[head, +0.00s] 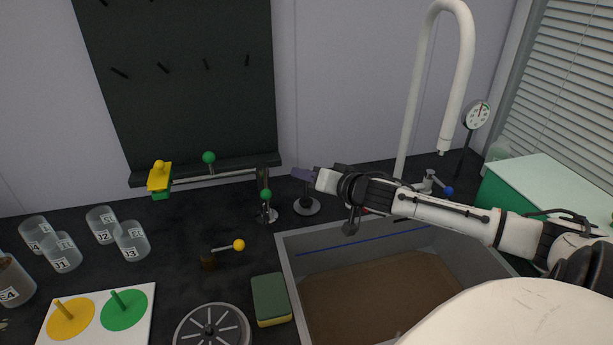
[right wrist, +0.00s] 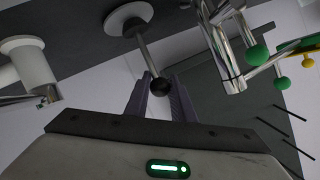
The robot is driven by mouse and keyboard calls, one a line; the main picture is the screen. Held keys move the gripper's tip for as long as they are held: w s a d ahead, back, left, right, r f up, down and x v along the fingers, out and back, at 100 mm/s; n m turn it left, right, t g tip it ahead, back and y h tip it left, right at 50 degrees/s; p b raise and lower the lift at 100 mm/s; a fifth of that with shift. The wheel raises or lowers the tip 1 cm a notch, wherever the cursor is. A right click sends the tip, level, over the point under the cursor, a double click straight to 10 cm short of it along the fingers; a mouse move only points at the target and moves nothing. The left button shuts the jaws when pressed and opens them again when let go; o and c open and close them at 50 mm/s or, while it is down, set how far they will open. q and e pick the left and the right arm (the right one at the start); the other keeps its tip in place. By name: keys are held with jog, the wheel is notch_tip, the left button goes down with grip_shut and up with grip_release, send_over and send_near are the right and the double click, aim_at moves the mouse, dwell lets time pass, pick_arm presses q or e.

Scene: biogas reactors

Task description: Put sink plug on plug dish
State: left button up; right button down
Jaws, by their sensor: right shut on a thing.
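My right gripper (head: 303,174) reaches in from the right, above the worktop behind the sink. Its purple fingers are shut on the sink plug, a thin upright stem with a black knob (right wrist: 160,87) that sits between the fingertips in the right wrist view. Below it is a pale round disc with a darker middle, which looks like the plug dish (head: 313,211); it also shows in the right wrist view (right wrist: 112,25). The stem runs down to the disc's middle. I cannot tell whether the plug's base touches the dish. My left gripper is not in view.
The grey sink (head: 288,270) has a brown bottom. A metal fitting with a green ball (head: 265,195) stands close left of the dish. A tall white spout (head: 408,130) rises behind the sink. A sponge (head: 268,297) and a spoked disc (head: 236,313) lie at front left.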

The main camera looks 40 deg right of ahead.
jog(key=shift+f, duration=0.2)
jog(key=c, duration=1.5)
grip_release()
jog(key=shift+r, duration=0.1)
jog(key=shift+s+a, duration=0.1)
jog(key=shift+s, duration=0.5)
jog(key=v, duration=1)
jog(key=shift+s+r, duration=0.35)
